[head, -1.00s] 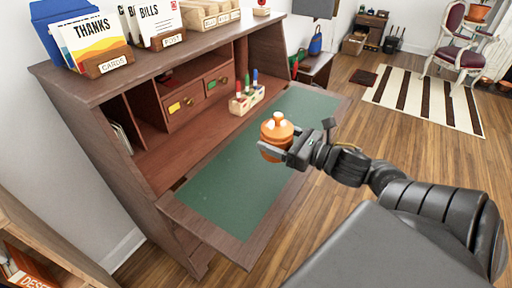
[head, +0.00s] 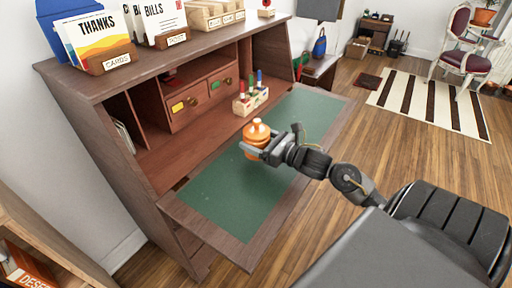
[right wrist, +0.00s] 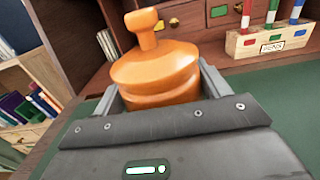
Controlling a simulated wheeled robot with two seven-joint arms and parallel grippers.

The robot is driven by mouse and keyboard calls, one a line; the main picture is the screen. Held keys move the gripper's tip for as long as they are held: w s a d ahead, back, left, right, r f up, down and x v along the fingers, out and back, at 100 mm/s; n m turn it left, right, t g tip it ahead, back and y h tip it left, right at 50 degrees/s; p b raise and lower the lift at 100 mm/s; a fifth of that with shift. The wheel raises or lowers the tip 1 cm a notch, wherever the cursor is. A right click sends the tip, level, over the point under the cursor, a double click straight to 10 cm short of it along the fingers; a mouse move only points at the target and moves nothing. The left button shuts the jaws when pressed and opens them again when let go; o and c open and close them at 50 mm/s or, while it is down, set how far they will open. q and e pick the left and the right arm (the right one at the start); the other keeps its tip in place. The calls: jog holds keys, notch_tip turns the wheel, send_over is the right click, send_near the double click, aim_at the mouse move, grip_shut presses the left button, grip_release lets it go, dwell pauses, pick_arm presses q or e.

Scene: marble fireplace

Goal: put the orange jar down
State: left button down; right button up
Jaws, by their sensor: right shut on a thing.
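The orange jar (head: 256,137) has a knobbed lid and is over the green writing surface (head: 228,196) of the fold-down desk. My right gripper (head: 258,148) is shut on it, with one finger on each side. In the right wrist view the jar (right wrist: 155,72) stands roughly upright between the fingers (right wrist: 160,90). Its base is hidden behind the gripper body, so I cannot tell whether it touches the surface. My left gripper is not in view.
A wooden pen holder (head: 250,101) with several markers stands at the back of the writing surface. Drawers (head: 191,104) and cubbies lie behind it. The green surface nearer the front is clear. Card holders (head: 108,60) stand on the desk's top.

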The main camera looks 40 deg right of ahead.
jog(key=shift+w+f, duration=0.25)
jog(key=shift+f, duration=0.05)
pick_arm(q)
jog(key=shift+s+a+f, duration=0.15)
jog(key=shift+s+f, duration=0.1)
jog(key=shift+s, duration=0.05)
pick_arm(e)
jog(key=shift+f, duration=1.45)
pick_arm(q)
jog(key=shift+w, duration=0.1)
pick_arm(e)
jog(key=shift+f, duration=0.1)
jog(key=o, duration=1.2)
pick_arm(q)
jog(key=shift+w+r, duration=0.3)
